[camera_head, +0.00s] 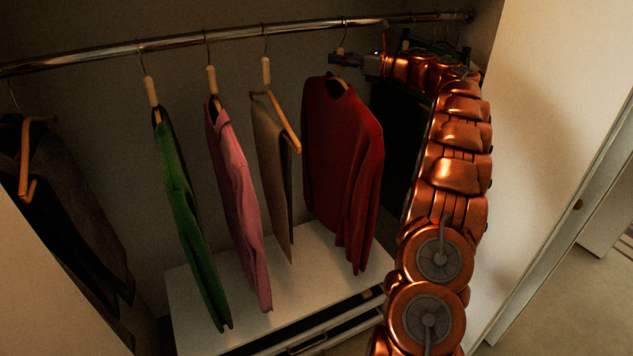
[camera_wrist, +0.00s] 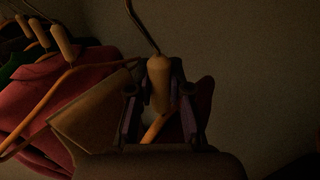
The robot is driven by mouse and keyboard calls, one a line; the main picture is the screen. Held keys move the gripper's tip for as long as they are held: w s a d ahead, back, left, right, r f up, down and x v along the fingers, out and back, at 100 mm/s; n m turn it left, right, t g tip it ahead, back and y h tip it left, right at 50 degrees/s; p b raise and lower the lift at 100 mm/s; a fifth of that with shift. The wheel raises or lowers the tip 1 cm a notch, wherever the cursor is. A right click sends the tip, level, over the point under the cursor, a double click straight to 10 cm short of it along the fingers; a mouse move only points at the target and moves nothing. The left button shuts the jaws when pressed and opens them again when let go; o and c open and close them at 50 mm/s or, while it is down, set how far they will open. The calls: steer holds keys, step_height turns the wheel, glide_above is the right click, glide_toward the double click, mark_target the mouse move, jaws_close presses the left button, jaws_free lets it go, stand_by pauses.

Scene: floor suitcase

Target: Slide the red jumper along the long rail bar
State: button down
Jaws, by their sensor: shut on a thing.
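My gripper (camera_head: 345,58) is just below the rail, shut on the neck of this hanger. In the wrist view my gripper (camera_wrist: 160,88) has its fingers on both sides of the pale hanger neck (camera_wrist: 158,75), whose wire hook rises above. A bit of the red jumper (camera_wrist: 203,95) shows dark beside the fingers; the rest is hidden there. The hanger's top is partly hidden by my gripper in the head view.
Beige trousers (camera_head: 270,150) hang just left of the jumper, then a pink shirt (camera_head: 235,190) and a green garment (camera_head: 185,210). Dark clothes (camera_head: 75,230) hang far left. A white drawer unit (camera_head: 240,290) stands below. Dark garments hang behind my arm at right.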

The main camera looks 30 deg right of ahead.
steer(key=shift+s+d+r+p, duration=0.1)
steer(key=shift+d+p, duration=0.55)
steer(key=shift+d, duration=0.55)
steer(key=shift+s+d+p, duration=0.1)
steer(key=shift+d+p, duration=0.5)
steer(key=shift+d, duration=0.6)
